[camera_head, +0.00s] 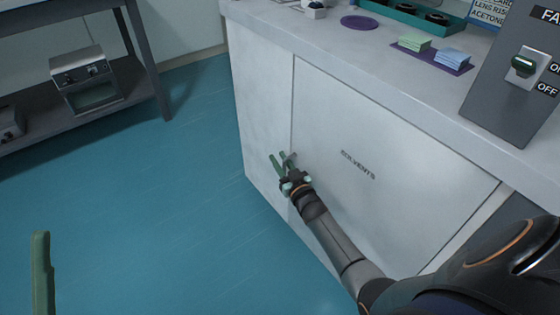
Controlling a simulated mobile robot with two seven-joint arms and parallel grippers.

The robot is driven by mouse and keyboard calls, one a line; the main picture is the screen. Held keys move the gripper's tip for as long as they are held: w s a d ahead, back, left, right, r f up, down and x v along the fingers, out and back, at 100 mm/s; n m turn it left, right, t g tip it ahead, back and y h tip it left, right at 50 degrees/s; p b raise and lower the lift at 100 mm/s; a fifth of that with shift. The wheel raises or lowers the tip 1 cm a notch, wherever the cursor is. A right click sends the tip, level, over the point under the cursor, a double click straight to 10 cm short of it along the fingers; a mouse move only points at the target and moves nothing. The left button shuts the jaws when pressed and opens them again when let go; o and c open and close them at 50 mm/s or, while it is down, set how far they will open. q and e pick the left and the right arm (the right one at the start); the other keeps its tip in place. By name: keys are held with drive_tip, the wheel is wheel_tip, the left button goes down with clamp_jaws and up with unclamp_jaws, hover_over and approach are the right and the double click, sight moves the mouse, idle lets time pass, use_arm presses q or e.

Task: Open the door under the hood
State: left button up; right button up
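The white cabinet door (385,145), marked SOLVENTS, is shut flush with the cabinet front under the countertop. A thin vertical seam runs down its left edge. My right gripper (282,160) is in front of the door's lower left, by that seam. Its two green fingers point up and left with a gap between them, and nothing shows in the gap. No door handle is visible; the gripper and arm cover part of the seam. Whether the fingers touch the door I cannot tell. Of my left gripper only one green finger (41,270) shows at the lower left.
The countertop (340,45) carries a purple disc (360,22), a green tray (405,17), green and blue stacks on a purple mat (465,68), and a grey switch panel (500,100). A shelf rack (130,80) stands at left. The blue floor (150,200) before the cabinet is clear.

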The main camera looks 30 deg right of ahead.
clamp_jaws()
idle(1.3)
